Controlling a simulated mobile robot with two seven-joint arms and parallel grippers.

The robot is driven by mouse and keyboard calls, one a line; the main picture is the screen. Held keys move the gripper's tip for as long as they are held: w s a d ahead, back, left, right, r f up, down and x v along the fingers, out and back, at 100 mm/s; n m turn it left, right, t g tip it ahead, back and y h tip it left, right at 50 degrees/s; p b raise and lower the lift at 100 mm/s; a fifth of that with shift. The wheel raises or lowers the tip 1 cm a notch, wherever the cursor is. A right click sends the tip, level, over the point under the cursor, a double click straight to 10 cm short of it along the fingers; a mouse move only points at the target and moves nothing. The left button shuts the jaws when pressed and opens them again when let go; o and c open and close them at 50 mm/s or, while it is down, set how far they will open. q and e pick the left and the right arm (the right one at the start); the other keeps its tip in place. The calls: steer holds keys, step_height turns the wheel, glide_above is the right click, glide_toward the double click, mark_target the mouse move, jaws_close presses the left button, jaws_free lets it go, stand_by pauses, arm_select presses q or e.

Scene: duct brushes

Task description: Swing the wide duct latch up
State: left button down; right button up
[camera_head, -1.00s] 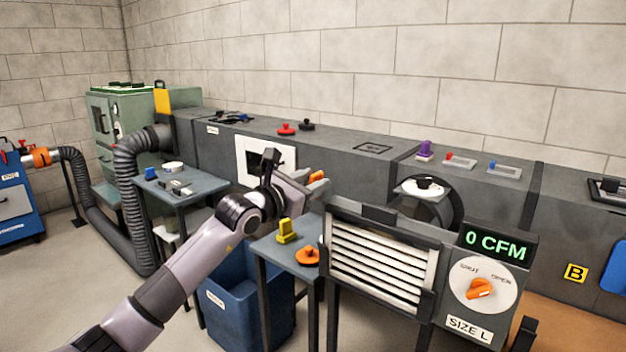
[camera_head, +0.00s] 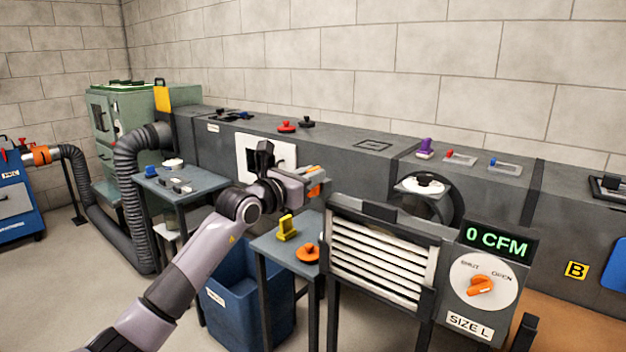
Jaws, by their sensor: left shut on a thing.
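My left gripper (camera_head: 312,182) is at the front face of the long grey duct, in the middle of the view. It is shut on a small orange part that looks like the latch (camera_head: 315,188). My fingers and wrist hide much of this part, so its exact angle is hard to tell. A white-framed square opening (camera_head: 246,143) in the duct face is just behind and left of my wrist. My right gripper is not in view.
A small table with a yellow block (camera_head: 287,228) and an orange knob (camera_head: 307,252) stands below the gripper. A louvred grille (camera_head: 378,262) is close on the right. A blue bin (camera_head: 230,312) stands under my arm.

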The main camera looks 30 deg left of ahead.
arm_select(q)
steer(key=shift+a+n, duration=0.15)
steer(key=shift+n, duration=0.25)
steer(key=c, duration=1.2)
jaws_free()
steer(key=shift+o, duration=0.2)
steer(key=shift+s, duration=0.15)
steer(key=s, duration=0.7)
steer(key=shift+a+b, duration=0.3)
steer(key=shift+b, duration=0.05)
steer(key=shift+w, duration=0.1)
